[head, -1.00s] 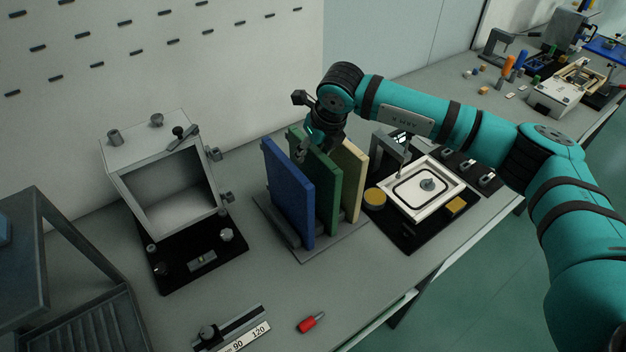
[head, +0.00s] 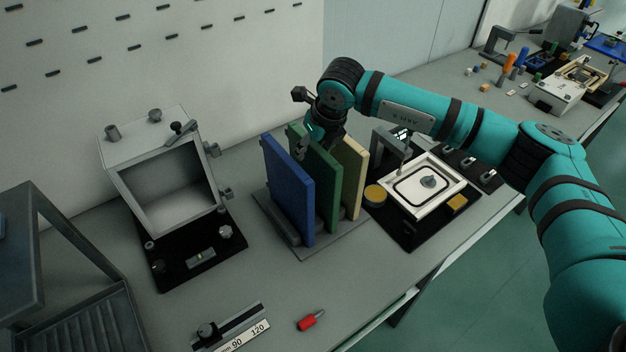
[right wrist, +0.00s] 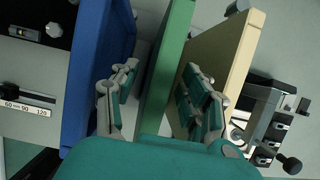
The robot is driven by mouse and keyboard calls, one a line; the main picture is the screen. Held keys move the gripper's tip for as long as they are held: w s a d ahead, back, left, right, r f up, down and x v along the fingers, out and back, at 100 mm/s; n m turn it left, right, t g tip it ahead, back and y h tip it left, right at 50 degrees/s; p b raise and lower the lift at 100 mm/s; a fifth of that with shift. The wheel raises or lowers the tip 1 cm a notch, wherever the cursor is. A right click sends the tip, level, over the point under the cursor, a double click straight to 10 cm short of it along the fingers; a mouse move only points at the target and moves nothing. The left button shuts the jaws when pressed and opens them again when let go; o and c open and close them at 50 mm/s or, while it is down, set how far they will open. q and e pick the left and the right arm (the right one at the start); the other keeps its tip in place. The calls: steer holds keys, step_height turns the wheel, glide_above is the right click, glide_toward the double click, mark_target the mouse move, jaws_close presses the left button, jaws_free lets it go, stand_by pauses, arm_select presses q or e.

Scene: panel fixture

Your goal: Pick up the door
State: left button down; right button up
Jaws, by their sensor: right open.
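Three upright door-like panels stand side by side in a grey rack (head: 345,243): a blue panel (head: 287,190), a green panel (head: 325,185) and a cream panel (head: 353,172). Which one is the door is not marked. My right gripper (head: 305,150) is at the top of the green panel. In the right wrist view my right gripper (right wrist: 162,78) is open, with one finger on each side of the green panel (right wrist: 166,75). The blue panel (right wrist: 98,70) is left of the fingers and the cream panel (right wrist: 228,50) is close behind the right finger. My left gripper is not in view.
A grey box with an open front (head: 165,170) and hinge parts stands left of the rack. A fixture with a white frame (head: 424,188) and a yellow round pot (head: 375,196) are close on the right.

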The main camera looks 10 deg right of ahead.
jaws_close()
stand_by(0.4)
steer(key=shift+r, duration=0.1)
